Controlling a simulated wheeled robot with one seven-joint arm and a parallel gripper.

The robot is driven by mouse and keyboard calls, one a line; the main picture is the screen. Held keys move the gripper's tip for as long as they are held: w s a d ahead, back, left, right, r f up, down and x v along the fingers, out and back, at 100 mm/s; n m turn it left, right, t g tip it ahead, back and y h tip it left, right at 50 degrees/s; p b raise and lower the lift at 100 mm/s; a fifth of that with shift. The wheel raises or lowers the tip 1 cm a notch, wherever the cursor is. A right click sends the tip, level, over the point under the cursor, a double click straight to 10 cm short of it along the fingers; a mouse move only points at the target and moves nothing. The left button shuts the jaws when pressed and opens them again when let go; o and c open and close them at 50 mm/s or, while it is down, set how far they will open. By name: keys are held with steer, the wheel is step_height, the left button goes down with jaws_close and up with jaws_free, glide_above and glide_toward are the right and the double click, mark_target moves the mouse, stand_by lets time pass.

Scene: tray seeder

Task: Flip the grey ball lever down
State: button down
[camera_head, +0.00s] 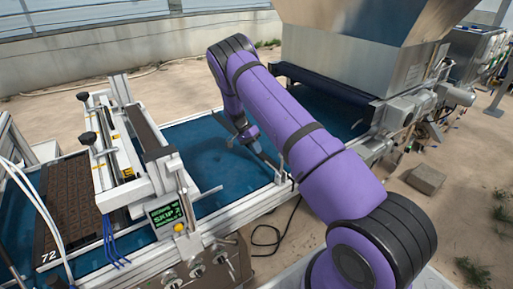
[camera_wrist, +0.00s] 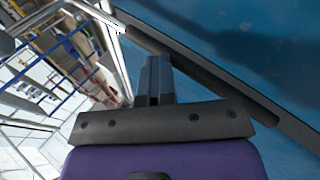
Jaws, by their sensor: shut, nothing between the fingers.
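My gripper (camera_wrist: 157,75) is shut and empty in the wrist view, its dark fingers together in front of a metal side rail. In the head view my gripper (camera_head: 262,154) is low over the blue belt, near the right part of the near rail, partly hidden by my arm. I cannot pick out the grey ball lever for certain. Small metal levers stand on a control box (camera_head: 232,254) at the bottom of the head view. Their ball ends and positions are too small to tell. My gripper is apart from this box, up and to its right.
The blue belt (camera_head: 207,150) runs between metal rails. A seeder frame with black knobs, a display reading SKIP (camera_head: 165,213) and a dark tray (camera_head: 70,195) are at left. A steel hopper (camera_head: 345,60) stands at upper right. A black cable lies on the sandy floor.

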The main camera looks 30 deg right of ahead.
steer(key=shift+s+f, duration=0.15)
steer(key=shift+f, duration=0.2)
steer(key=shift+d+r, duration=0.1)
steer(key=shift+r, duration=0.4)
steer(key=r, duration=0.3)
steer(key=shift+d, duration=0.3)
steer(key=v, duration=1)
steer(key=shift+w, duration=0.6)
steer(key=shift+r, duration=0.1)
